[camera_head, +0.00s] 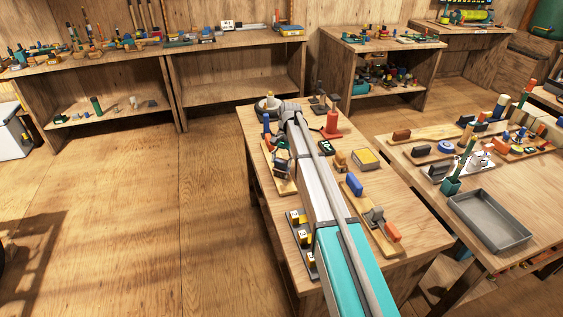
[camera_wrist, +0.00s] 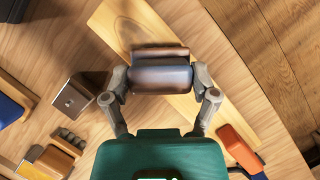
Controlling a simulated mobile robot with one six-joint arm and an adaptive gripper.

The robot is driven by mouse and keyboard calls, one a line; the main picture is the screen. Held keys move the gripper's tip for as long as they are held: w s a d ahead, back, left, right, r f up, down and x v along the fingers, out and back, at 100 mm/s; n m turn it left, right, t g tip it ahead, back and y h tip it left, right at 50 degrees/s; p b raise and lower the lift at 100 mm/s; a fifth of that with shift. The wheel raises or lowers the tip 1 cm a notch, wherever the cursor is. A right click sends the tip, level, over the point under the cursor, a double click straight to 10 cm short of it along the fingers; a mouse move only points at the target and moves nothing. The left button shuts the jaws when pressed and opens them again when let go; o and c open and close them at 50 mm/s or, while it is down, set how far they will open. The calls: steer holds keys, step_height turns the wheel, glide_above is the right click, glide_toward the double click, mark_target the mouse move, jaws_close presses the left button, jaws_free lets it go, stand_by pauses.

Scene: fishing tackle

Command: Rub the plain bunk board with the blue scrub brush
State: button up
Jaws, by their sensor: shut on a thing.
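In the wrist view, my gripper (camera_wrist: 162,92) is shut on a dull blue-grey block (camera_wrist: 160,77) with a brown strip along its far side. Its colour is muted, so I cannot tell for sure that it is the blue scrub brush. It is over a pale, plain wooden board (camera_wrist: 125,27), which runs from upper left to lower right. I cannot tell whether block and board touch. In the head view, my arm partly hides my gripper (camera_head: 282,166), near the board (camera_head: 267,153) by the table's left edge.
Another board (camera_head: 360,208) bears a bright blue block (camera_head: 354,185) and an orange one (camera_head: 393,232). A yellow-topped box (camera_head: 366,159) and red piece (camera_head: 331,124) stand farther back.

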steer(key=shift+s, duration=0.1)
steer(key=shift+s+d+f, duration=0.1)
steer(key=shift+s+d, duration=0.1)
steer(key=shift+s, duration=0.75)
steer(key=shift+s+d, duration=0.2)
steer(key=shift+s, duration=0.7)
steer(key=shift+s, duration=0.15)
steer(key=shift+s+d, duration=0.2)
steer(key=shift+s, duration=0.65)
steer(key=shift+s+d, duration=0.2)
steer(key=shift+s, duration=0.6)
steer(key=shift+r, duration=0.2)
step_height(320, 180, up, 6)
steer(key=p, duration=0.6)
